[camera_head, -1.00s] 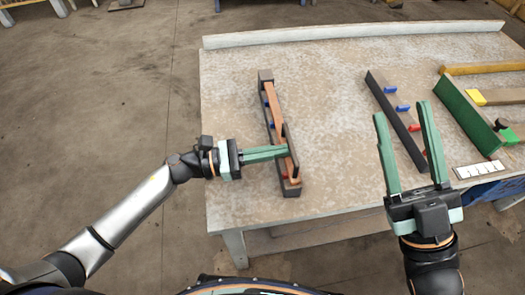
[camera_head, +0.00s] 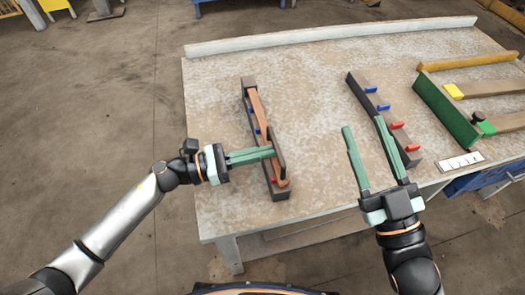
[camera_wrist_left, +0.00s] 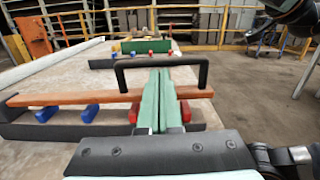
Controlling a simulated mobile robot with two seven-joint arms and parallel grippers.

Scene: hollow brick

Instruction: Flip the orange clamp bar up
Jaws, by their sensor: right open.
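The orange clamp bar (camera_head: 258,110) lies along a dark base (camera_head: 249,92) on the left part of the table. In the left wrist view the orange bar (camera_wrist_left: 85,97) lies level above blue blocks, with a black U-shaped handle (camera_wrist_left: 160,61) standing up at its right end. My left gripper (camera_head: 272,153) reaches across the bar's near end, at the handle (camera_head: 275,143). Its green fingers (camera_wrist_left: 160,72) are together, with tips just below the handle's crosspiece; whether they touch it is unclear. My right gripper (camera_head: 365,125) is open and empty near the second rail.
The second dark rail (camera_head: 362,93) with blue and red blocks lies mid-table, close to the right gripper. A green plate (camera_head: 447,110), wooden bars and a white marked strip (camera_head: 460,162) lie at right. The table (camera_head: 310,100) is bare between the two rails.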

